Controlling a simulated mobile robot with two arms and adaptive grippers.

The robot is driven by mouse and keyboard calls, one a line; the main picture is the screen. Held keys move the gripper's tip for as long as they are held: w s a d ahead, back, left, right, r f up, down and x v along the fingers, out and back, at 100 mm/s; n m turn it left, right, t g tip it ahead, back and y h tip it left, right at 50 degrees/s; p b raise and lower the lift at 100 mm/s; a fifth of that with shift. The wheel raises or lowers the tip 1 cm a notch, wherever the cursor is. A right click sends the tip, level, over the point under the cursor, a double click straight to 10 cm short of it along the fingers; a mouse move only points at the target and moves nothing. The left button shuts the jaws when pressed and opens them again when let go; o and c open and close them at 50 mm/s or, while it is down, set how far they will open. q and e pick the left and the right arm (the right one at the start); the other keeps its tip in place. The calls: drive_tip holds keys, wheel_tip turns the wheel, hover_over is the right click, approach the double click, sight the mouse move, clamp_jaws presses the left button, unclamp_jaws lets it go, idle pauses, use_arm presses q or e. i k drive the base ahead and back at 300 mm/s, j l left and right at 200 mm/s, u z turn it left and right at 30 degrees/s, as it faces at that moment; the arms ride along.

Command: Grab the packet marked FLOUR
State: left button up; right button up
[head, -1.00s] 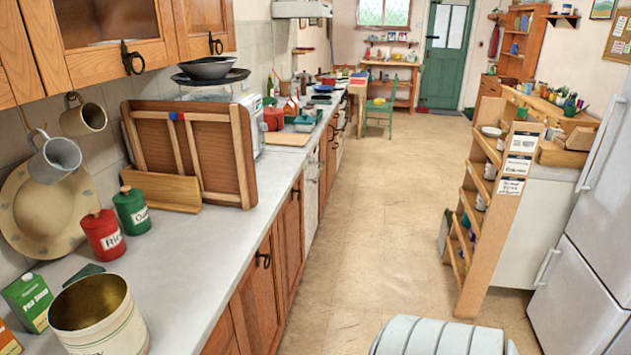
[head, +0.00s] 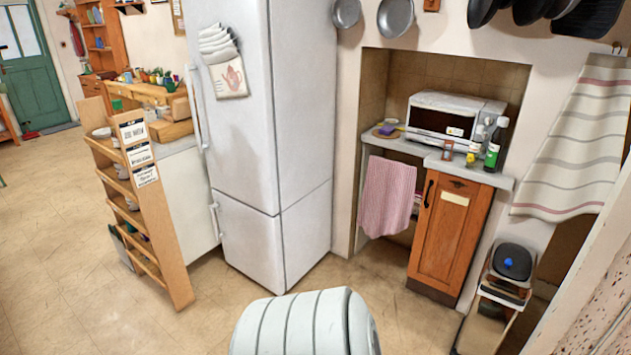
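I see no packet marked FLOUR in the head view now. Neither of my grippers shows in the view. A rounded white part at the bottom middle is mine. The inside of the fridge and of the wooden cupboard is hidden behind shut doors.
A tall white fridge (head: 243,140) stands in the middle. Left of it is a wooden shelf unit (head: 150,215) with cards on its end. At right, a white toaster oven (head: 445,116) stands on a counter above a wooden cupboard (head: 448,235). The floor (head: 70,270) at left is clear.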

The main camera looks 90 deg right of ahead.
sight(418, 195)
drive_tip(key=z, duration=3.35)
